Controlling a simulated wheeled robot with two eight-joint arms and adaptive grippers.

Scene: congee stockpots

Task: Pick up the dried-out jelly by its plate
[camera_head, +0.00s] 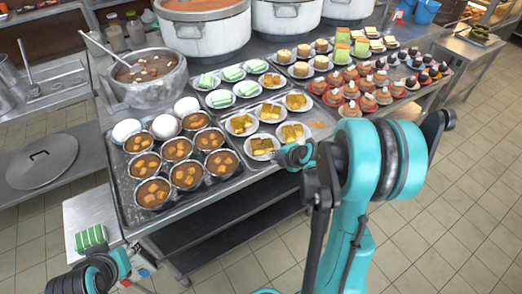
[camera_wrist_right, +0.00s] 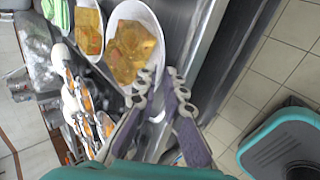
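Amber jelly cubes (camera_head: 262,144) lie on a white plate (camera_head: 250,153) at the front edge of the metal tray. I cannot tell for sure whether this is the dried-out one. In the right wrist view the same jelly (camera_wrist_right: 130,52) sits on its oval white plate (camera_wrist_right: 152,20). My right gripper (camera_head: 290,157) is just right of this plate; in the wrist view its fingers (camera_wrist_right: 158,76) are apart at the plate's near end, with no clear grip on the rim. My left gripper (camera_head: 85,278) is at the bottom left, its fingers unclear.
More jelly plates (camera_head: 240,125) stand close behind and beside. Several metal bowls of orange soup (camera_head: 187,175) fill the tray to the left. Cakes (camera_head: 367,101) stand to the right. A green-striped block (camera_head: 90,237) lies on a side surface. Tiled floor is open at front right.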

